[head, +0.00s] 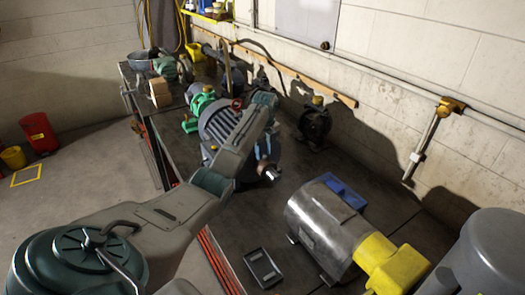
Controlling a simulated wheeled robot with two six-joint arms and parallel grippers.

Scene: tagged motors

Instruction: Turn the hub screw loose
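A grey finned motor (217,121) with a red tag (237,103) lies on the dark workbench (232,243). A brown hub (263,162) and a bright shaft end (271,174) show at its near end. The hub screw is too small to make out. My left arm reaches across from the lower left and hides part of the motor. My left gripper (270,133), with pale blue parts, points down just above the hub. I cannot tell whether it touches the hub or whether its fingers are open. My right gripper is not in view.
A silver motor (321,226) with a yellow end (391,265) stands at the right, beside a blue bin (345,192). A small black tray (262,268) lies in front. A green machine (203,104), a wooden block (160,92) and a dark motor (314,124) stand farther back.

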